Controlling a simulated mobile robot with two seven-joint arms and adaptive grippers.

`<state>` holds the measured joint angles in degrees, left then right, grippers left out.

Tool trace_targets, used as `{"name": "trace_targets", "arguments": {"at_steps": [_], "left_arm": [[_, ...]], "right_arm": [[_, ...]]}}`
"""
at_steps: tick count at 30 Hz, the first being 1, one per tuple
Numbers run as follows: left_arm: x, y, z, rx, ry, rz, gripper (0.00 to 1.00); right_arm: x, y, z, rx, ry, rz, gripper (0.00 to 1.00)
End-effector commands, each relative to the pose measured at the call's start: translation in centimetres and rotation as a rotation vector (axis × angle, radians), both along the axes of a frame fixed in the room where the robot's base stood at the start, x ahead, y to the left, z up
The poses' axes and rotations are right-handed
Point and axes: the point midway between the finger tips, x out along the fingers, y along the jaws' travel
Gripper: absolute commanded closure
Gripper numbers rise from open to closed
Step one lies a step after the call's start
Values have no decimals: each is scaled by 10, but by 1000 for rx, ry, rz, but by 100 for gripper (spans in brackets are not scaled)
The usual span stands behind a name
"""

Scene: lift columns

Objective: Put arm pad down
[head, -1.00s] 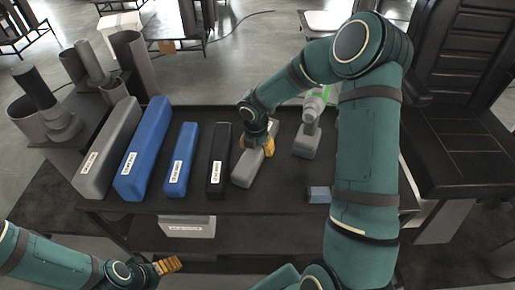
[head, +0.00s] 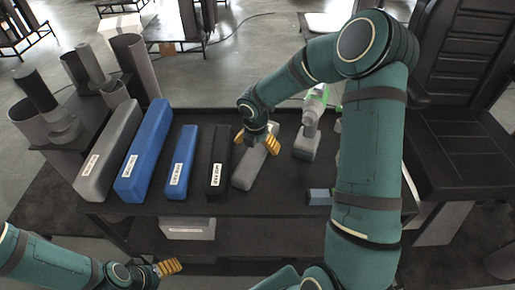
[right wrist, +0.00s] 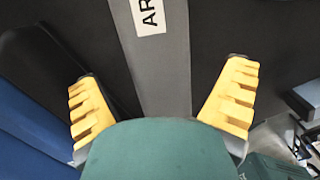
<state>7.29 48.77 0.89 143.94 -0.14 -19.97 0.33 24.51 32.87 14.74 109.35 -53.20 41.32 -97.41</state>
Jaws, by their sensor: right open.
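A grey pad (head: 248,172) lies on the dark table top, right of the black pad. In the right wrist view this grey pad (right wrist: 163,70) runs between my fingers, with a white label starting "AR" partly cut off by the frame. My right gripper (head: 256,140) is over the pad's far part, its yellow fingers spread to either side. In the right wrist view there is a gap between each finger and the pad. My left gripper (head: 168,267) is at the lower left, in front of the table and away from the pads; its finger gap does not show clearly.
A black pad (head: 217,165), a small blue pad (head: 180,160), a large blue pad (head: 143,150) and a large grey pad (head: 108,150) lie in a row to the left. A green-and-grey drill-like tool (head: 308,135) stands to the right. A small blue-grey block (head: 319,196) is near the front edge.

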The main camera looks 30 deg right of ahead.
Motion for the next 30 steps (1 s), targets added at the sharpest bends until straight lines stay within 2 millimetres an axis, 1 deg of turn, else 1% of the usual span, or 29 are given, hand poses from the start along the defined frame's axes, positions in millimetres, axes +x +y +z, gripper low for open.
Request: {"name": "trace_targets", "arguments": {"at_steps": [1,6,9,13,15,19,30], "left_arm": [[0,0,5,0,1,0,14],[2,0,14,1,-5,4,14],[4,1,18,2,-8,6,14],[5,1,22,2,-11,10,14],[6,1,23,3,-13,10,14],[6,1,24,3,-13,12,14],[6,1,24,3,-14,12,14]], "right_arm": [[0,1,14,-1,-2,1,4],[-3,5,50,-1,-3,0,4],[-4,6,69,-2,-3,-1,4],[-6,8,87,-1,-2,0,4],[-6,9,93,1,-1,0,4],[-7,10,100,0,-1,2,4],[-7,10,100,0,0,1,4]]}}
